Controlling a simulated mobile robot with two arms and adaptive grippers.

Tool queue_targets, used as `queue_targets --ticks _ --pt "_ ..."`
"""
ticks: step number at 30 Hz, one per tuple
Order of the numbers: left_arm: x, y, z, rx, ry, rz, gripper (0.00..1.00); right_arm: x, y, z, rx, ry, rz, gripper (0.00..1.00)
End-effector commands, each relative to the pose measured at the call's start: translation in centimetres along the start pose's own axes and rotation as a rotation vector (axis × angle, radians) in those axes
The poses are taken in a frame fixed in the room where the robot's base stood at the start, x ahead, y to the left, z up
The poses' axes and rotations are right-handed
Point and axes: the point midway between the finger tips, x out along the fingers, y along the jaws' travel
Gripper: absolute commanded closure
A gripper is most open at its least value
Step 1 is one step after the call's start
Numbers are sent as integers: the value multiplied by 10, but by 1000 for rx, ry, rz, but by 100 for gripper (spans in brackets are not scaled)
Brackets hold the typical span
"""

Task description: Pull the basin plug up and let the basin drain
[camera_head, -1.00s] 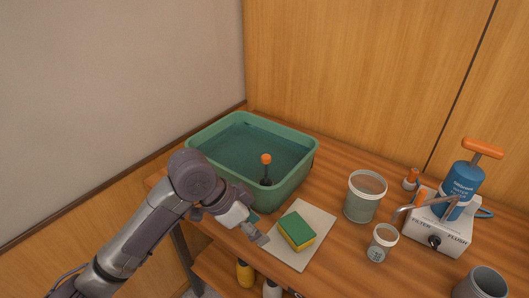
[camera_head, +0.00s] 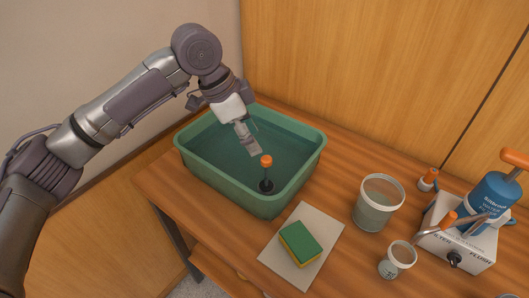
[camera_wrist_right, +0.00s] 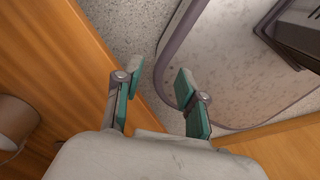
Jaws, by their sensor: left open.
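The green basin (camera_head: 250,199) stands on the wooden bench and holds water. The basin plug (camera_head: 266,172) stands upright in it, with an orange knob on a dark stem and a dark base. My left gripper (camera_head: 254,150) is over the basin, a little above and to the left of the orange knob, apart from it as far as I can see. It is open with nothing in it. My right gripper (camera_wrist_right: 157,85) shows in the right wrist view, its teal-padded fingers apart and empty. It is not in the head view.
A green and yellow sponge (camera_head: 300,243) lies on a pale mat (camera_head: 318,223) in front of the basin. To the right are a clear tub (camera_head: 377,203), a small cup (camera_head: 397,260) and a blue water filter (camera_head: 492,200) on a white stand. Walls stand close behind.

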Motion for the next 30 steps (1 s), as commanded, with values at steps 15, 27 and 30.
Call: queue_targets --ticks 15,27,30 --pt "74 0 0 -1 0 -1 47 -12 10 -48 -2 73 12 60" --pt "76 0 0 0 1 -2 64 -11 3 -22 -1 33 4 60" --pt "76 0 0 0 0 -2 81 -11 2 -24 0 36 2 60"
